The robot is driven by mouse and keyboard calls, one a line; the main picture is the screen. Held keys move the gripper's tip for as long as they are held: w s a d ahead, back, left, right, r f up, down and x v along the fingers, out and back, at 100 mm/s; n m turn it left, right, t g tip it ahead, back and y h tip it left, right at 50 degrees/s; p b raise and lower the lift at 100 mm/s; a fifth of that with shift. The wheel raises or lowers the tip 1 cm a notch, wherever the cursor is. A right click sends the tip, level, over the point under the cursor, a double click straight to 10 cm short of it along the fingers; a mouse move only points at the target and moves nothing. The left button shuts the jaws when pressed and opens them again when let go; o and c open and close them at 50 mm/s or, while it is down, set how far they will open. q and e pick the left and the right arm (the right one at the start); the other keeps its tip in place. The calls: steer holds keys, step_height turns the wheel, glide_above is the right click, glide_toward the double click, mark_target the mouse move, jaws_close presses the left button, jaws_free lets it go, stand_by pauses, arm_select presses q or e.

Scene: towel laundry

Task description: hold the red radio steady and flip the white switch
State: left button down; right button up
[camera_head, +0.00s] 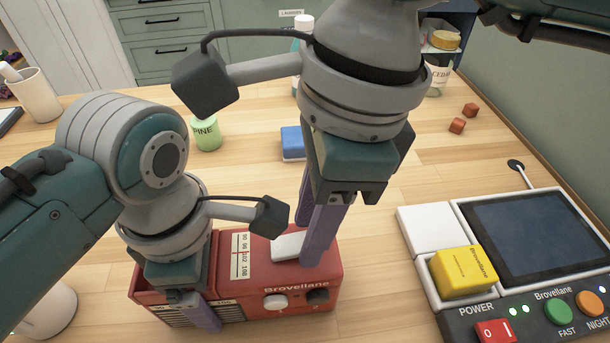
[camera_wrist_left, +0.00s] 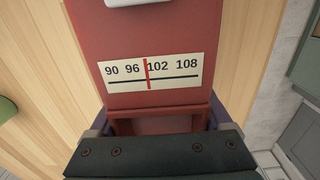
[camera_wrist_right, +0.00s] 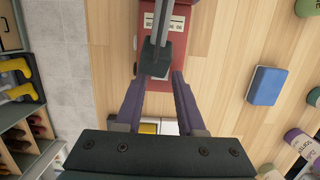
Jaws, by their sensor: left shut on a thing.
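The red radio (camera_head: 250,262) stands on the wooden table. The white switch (camera_head: 287,246) is on its top, beside the white dial strip (camera_head: 241,256); the switch's edge also shows at the top of the left wrist view (camera_wrist_left: 138,2). My left gripper (camera_head: 203,312) is shut on the radio's left end, with a finger on either side. My right gripper (camera_head: 315,250) points down at the radio's top, right by the switch. Its fingers are apart in the right wrist view (camera_wrist_right: 160,85), and nothing shows held. I cannot tell whether a fingertip touches the switch.
A console with a dark screen (camera_head: 530,235) and a yellow block (camera_head: 463,270) stands right of the radio. A blue-and-white block (camera_head: 293,143), a green PINE jar (camera_head: 206,133) and small brown cubes (camera_head: 457,125) lie behind. A white cup (camera_head: 35,95) is at far left.

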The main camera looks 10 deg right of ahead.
steer(key=shift+o, duration=1.4)
step_height(320, 180, up, 12)
steer(key=d, duration=0.2)
arm_select(q)
jaws_free()
steer(key=shift+r, duration=0.1)
